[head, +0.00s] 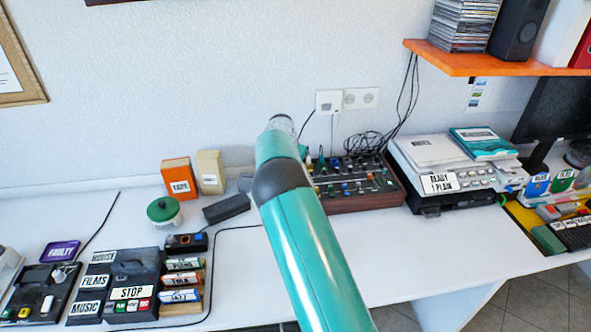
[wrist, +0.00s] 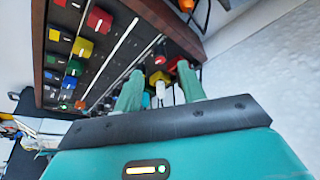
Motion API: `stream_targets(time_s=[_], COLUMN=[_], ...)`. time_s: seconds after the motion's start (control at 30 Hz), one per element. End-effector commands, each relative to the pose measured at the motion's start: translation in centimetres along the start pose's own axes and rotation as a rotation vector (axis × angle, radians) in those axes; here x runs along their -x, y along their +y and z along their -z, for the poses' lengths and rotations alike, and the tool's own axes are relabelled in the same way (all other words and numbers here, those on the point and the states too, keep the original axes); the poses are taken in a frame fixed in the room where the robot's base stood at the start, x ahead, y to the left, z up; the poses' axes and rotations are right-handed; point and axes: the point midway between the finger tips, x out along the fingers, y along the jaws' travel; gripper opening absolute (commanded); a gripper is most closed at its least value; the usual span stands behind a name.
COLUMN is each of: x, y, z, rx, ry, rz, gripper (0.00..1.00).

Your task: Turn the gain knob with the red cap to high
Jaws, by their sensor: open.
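The mixer (head: 362,201) is a dark panel in a wooden frame with several coloured caps, standing right of my arm in the head view. It also fills the upper left of the wrist view (wrist: 45,45). There, one red cap (wrist: 99,20) sits near the top, clear of my fingers. Another red cap (wrist: 174,62) lies just beyond my fingertips, partly hidden by the right finger. I cannot read which is the gain knob, nor its setting. My gripper (wrist: 159,72) is open, its two green fingers apart, with a yellow cap (wrist: 159,77) and a white piece seen between them.
Black cables (head: 370,145) hang behind the mixer near the wall sockets (head: 345,99). A printer-like machine (head: 450,170) stands right of the mixer. Orange and cream boxes (head: 178,178) and a green-lidded jar (head: 164,212) stand to the left. An orange shelf (head: 480,64) overhangs at upper right.

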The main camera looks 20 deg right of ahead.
Motion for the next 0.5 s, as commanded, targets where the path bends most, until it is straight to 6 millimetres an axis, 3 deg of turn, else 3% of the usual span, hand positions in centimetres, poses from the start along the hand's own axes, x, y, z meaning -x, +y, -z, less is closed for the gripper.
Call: stream_targets(time_s=[0.1,0.3,0.5], x=[3.0,6.9,8.8], y=[-0.1,-0.1,0.0], z=[0.0,0.0,-0.1], rx=[0.000,0.001,0.000], ry=[0.001,0.000,0.000], rz=[0.004,0.002,0.000], gripper=[0.40,0.40,0.40])
